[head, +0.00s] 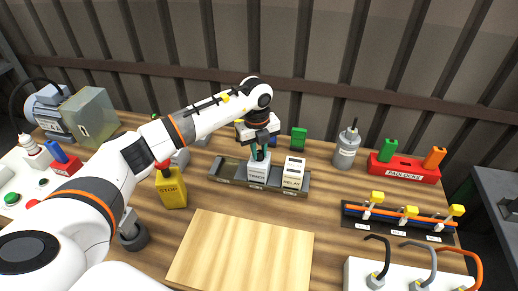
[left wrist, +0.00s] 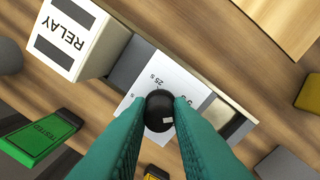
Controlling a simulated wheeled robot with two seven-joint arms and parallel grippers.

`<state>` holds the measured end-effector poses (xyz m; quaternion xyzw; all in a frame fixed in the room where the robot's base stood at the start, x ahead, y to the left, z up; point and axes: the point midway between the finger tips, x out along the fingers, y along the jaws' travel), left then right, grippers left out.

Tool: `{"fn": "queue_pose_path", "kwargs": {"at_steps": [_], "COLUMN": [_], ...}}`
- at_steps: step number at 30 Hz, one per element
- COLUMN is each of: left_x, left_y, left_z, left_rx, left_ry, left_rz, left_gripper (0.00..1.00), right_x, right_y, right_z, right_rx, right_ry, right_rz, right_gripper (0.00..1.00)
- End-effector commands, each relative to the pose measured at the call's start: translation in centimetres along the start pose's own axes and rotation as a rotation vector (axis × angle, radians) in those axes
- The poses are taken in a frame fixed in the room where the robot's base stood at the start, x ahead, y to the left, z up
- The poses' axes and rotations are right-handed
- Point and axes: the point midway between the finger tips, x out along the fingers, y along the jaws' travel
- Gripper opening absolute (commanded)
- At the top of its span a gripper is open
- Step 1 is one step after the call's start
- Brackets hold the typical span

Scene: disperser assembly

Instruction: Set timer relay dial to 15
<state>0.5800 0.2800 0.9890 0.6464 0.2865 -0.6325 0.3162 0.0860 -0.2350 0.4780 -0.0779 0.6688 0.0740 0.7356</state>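The timer relay (head: 257,174) is a light block standing in the dark rail tray (head: 228,168). In the left wrist view its white face (left wrist: 160,80) shows the mark "25 s" and a partly covered "5". Its black round dial (left wrist: 160,112) has a small pale mark near its lower right edge. My left gripper (head: 260,154) points down onto the timer relay. Its teal fingers (left wrist: 161,108) lie on both sides of the dial and appear to touch it. The fingers hide part of the scale, and the dial's setting cannot be read. My right gripper is not in view.
A white relay block (head: 294,174) stands beside the timer relay in the tray. A light wooden board (head: 240,250) lies in front.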

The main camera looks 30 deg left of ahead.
Motion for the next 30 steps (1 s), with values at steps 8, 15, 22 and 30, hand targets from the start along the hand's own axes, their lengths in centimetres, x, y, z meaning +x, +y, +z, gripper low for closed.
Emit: {"fn": "queue_pose_path", "kwargs": {"at_steps": [8, 15, 22, 30], "left_x": [0.0, 0.1, 0.2, 0.1], "left_y": [0.0, 0.0, 0.1, 0.1], "left_z": [0.0, -0.1, -0.1, -0.2], "left_rx": [0.008, 0.088, 0.261, 0.516], "left_ry": [0.000, -0.002, -0.010, -0.021], "left_rz": [0.001, 0.002, 0.002, 0.002], "left_gripper": [0.00, 0.00, 0.00, 0.00], "right_x": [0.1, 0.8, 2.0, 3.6], "right_y": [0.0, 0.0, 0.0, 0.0], "right_z": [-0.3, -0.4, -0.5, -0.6], "right_rx": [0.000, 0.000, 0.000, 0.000], "right_ry": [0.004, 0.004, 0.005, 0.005], "right_rz": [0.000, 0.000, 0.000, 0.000], "right_gripper": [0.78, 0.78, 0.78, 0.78]}}
